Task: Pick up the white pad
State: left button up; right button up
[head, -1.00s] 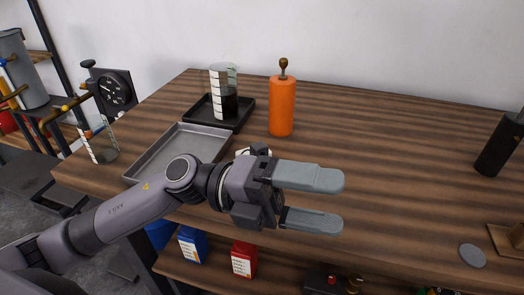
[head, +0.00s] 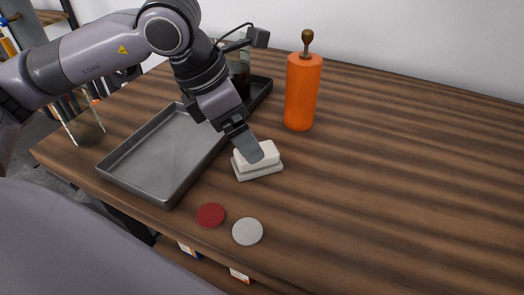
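The white pad (head: 266,157) lies on the wooden table to the right of the metal tray, a white block on a light grey base. My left gripper (head: 247,150) reaches down onto it from the upper left, and a grey finger overlaps the pad's upper left part. Only one finger shows clearly, so the gap between the fingers is hidden and I cannot tell whether they press on the pad. My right gripper is out of view.
The grey metal tray (head: 130,167) lies left of the pad. An orange cylinder (head: 301,92) stands behind it. A red disc (head: 210,215) and a pale disc (head: 247,232) lie in front. A glass beaker (head: 88,127) stands far left. The table's right side is clear.

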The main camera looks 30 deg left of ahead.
pick_arm(q)
jog(key=x, duration=0.6)
jog(key=shift+s+d, duration=0.15)
jog(key=shift+d, duration=0.1)
jog(key=c, duration=1.3)
jog(key=shift+o, duration=0.2)
jog(key=shift+r, duration=0.1)
notch_tip(320, 180, up, 20)
jog(key=p, duration=0.1)
jog(key=shift+p, duration=0.35)
jog(key=o, duration=0.6)
jog(key=c, duration=0.4)
